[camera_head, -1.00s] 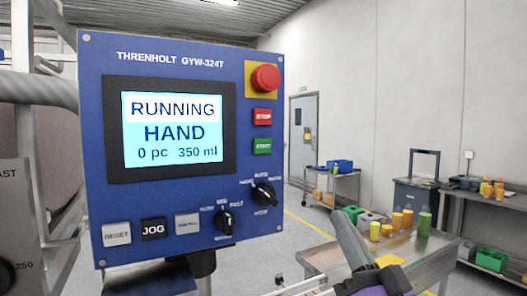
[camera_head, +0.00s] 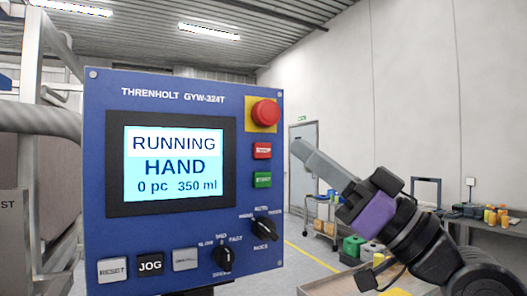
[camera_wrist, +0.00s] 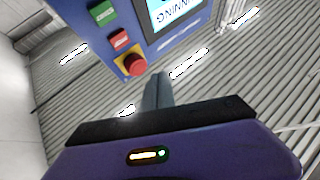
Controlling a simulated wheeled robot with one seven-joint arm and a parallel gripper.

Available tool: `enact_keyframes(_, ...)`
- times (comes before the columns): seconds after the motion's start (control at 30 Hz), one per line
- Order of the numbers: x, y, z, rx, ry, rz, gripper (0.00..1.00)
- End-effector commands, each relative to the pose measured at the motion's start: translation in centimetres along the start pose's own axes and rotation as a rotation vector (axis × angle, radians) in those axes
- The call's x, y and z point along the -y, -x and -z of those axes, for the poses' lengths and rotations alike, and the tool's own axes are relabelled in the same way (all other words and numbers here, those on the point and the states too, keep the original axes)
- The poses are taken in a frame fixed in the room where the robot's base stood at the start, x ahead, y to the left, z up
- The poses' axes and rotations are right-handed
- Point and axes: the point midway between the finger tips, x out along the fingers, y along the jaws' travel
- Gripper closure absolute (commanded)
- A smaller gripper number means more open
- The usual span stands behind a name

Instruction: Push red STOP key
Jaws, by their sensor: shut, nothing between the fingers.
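The red STOP key (camera_head: 262,151) is a small red rectangular key on the right side of the blue control panel (camera_head: 185,82). It sits below the round red emergency button (camera_head: 265,112) on its yellow plate and above the green START key (camera_head: 262,180). The screen (camera_head: 172,165) reads RUNNING, HAND, 0 pc, 350 ml. My gripper (camera_head: 298,149) is shut and empty, its tips to the right of the STOP key, apart from it in the picture. In the wrist view the STOP key (camera_wrist: 120,40) lies up and left of my gripper tips (camera_wrist: 158,76), beyond the emergency button (camera_wrist: 133,64).
RESET (camera_head: 112,269), JOG (camera_head: 150,264) and a grey key (camera_head: 186,259) line the panel's bottom, with two black rotary knobs (camera_head: 222,256) (camera_head: 264,229) to the right. Benches with colored containers (camera_head: 495,216) stand behind at right. Air right of the panel is otherwise open.

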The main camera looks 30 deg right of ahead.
Motion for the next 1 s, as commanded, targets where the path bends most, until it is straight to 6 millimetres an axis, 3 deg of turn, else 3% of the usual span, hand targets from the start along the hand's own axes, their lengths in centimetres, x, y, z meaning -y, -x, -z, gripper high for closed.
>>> enact_keyframes(0.47,-0.3,-0.3,-0.4,0.005,0.002,-0.001,1.00)
enact_keyframes(1.0,-3.5,-4.7,-3.8,0.004,0.002,-0.001,1.00)
